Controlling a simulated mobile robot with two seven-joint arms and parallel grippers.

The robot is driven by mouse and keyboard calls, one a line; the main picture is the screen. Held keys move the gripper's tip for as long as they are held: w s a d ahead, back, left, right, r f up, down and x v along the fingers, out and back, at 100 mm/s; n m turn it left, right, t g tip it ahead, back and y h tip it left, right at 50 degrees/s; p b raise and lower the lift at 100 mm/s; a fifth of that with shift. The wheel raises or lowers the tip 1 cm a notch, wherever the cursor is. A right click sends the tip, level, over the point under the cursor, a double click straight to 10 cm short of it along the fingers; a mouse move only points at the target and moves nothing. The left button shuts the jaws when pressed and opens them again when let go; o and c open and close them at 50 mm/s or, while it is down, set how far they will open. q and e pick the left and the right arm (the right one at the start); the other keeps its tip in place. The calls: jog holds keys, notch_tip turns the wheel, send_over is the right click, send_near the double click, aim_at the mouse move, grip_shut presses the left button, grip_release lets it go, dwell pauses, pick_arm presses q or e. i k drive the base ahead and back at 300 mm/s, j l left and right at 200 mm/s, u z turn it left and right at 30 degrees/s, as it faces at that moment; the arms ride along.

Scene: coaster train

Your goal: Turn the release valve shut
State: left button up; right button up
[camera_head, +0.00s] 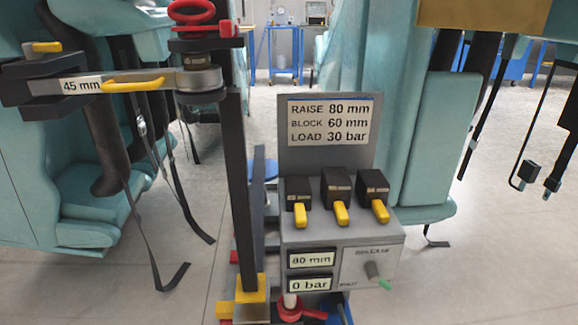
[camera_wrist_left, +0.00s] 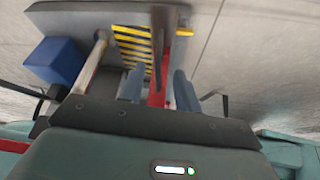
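A grey control box (camera_head: 300,240) stands in the middle of the head view. On its front right is a pale panel (camera_head: 355,258) with a small grey knob (camera_head: 373,269) with a green tip pointing down and right, near lettering that seems to read "SHUT". Below the box is a red round fitting with a red handle (camera_head: 290,308), partly cut off by the frame edge. I cannot tell for certain which is the release valve. My left gripper (camera_wrist_left: 157,90) shows in the left wrist view, its blue-grey fingers apart on either side of a red bar (camera_wrist_left: 157,96). My right gripper is not in view.
A sign (camera_head: 328,122) reads RAISE 80 mm, BLOCK 60 mm, LOAD 30 bar. Displays show 80 mm (camera_head: 311,259) and 0 bar (camera_head: 310,284). Three yellow levers (camera_head: 341,213) sit above. A dark post (camera_head: 238,190) stands left; teal seats (camera_head: 60,190) flank both sides.

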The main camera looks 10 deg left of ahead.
aim_at(373, 276)
jog(key=k, duration=1)
